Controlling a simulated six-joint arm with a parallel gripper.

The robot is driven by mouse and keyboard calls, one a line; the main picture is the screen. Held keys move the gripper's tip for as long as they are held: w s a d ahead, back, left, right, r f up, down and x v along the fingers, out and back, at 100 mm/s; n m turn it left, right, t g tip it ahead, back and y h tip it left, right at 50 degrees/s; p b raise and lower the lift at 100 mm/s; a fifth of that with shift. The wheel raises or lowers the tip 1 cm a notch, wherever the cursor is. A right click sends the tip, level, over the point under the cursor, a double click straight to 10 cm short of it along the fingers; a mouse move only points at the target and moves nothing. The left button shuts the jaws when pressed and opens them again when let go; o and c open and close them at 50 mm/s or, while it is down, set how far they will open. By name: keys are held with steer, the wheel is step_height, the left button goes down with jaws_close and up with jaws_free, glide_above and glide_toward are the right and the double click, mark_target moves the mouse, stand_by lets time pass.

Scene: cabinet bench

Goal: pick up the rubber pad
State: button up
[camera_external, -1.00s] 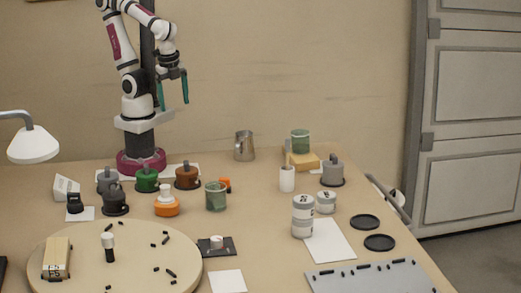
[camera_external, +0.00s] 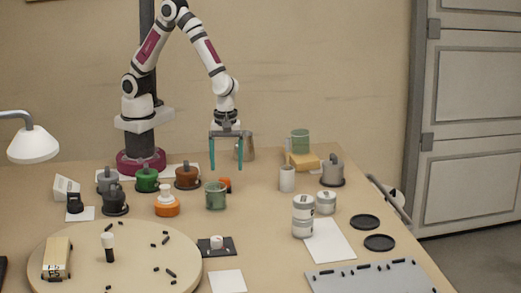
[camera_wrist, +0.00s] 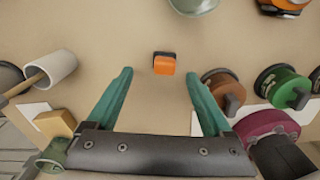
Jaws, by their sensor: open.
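A small orange block with a dark edge (camera_wrist: 164,63) lies on the bench ahead of my fingers in the wrist view. It also shows in the external view (camera_external: 225,184), beside a green jar (camera_external: 215,197). It may be the rubber pad, but I cannot tell for sure. My gripper (camera_external: 226,167) points down above and slightly behind the block, with its two teal fingers spread wide. In the wrist view my gripper (camera_wrist: 158,73) is open and empty, and the block shows between the fingertips.
A brown lidded pot (camera_external: 187,177) and a green one (camera_external: 147,181) stand to the left.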

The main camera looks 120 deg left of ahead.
mark_target(224, 179)
steer(key=f, duration=0.7)
steer(key=shift+s+d, duration=0.25)
steer(key=shift+s, duration=0.05)
jaws_close()
steer(key=shift+r, duration=0.15)
